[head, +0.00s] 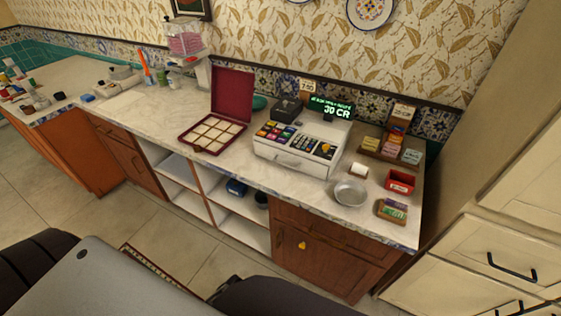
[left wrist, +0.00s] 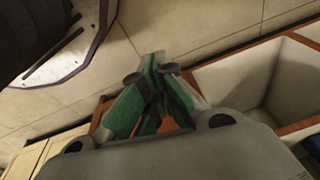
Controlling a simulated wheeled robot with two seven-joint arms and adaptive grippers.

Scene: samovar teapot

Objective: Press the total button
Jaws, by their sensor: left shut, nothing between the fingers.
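A white cash register (head: 293,161) stands on the marble counter in the head view, its green display (head: 331,108) lit. Its sloped top has coloured keys (head: 274,132) on the left and dark keys (head: 308,144) with an orange-yellow one (head: 326,148) on the right. The key labels are too small to read, so I cannot tell which is the total button. My left gripper (left wrist: 152,68) shows in the left wrist view, shut and empty, above the floor beside the cabinet and away from the register. My right gripper is in neither view.
An open red box (head: 214,134) stands left of the register. A metal bowl (head: 350,192), a white roll (head: 358,170), a red tray (head: 400,182) and small packets (head: 392,210) lie to its right. Open shelves (head: 240,206) and wooden cabinets (head: 325,250) are below the counter (head: 378,226).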

